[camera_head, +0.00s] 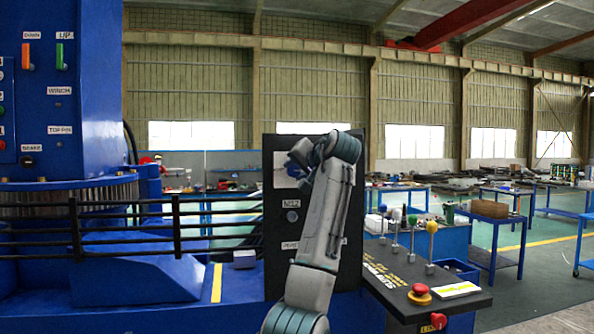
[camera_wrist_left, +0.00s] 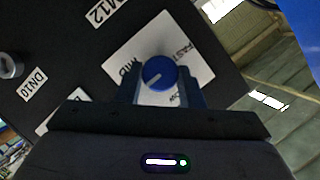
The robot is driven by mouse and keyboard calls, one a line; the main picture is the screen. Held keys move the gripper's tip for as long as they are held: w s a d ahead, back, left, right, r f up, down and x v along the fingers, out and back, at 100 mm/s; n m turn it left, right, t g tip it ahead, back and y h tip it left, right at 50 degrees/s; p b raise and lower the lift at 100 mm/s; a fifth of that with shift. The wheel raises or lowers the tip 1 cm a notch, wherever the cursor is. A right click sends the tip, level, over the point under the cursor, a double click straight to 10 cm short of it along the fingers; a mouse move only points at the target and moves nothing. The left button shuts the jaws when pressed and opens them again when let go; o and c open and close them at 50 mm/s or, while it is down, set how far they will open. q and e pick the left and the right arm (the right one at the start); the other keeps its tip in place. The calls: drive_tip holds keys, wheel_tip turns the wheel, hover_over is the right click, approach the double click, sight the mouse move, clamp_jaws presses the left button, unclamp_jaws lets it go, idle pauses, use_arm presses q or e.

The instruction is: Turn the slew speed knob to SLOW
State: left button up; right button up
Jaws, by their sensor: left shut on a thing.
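The slew speed knob is a round blue knob (camera_wrist_left: 160,72) with a white pointer line, on a white plate (camera_wrist_left: 125,52) fixed to a black panel (camera_head: 277,240). In the left wrist view the plate reads FAST at upper right and MID at left; another label, ending in what looks like OW, is partly hidden below the knob. The pointer line runs toward the lower left in that view. My left gripper (camera_wrist_left: 162,80) has its fingers on both sides of the knob and is shut on it. In the head view my left gripper (camera_head: 298,160) covers part of the plate (camera_head: 281,177). My right gripper is not in view.
A black console (camera_head: 400,283) with several coloured-ball levers and a red mushroom button (camera_head: 419,292) stands at right. A blue crane body (camera_head: 85,100) and black railing (camera_head: 120,230) are at left. Blue tables stand behind.

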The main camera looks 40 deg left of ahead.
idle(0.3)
use_arm(q)
drive_tip(key=o, duration=0.9)
drive_tip(key=shift+o, duration=0.2)
drive_tip(key=b+v, duration=0.4)
drive_tip(key=v, duration=0.6)
drive_tip(key=shift+s+d, duration=0.15)
drive_tip(key=shift+d, duration=0.2)
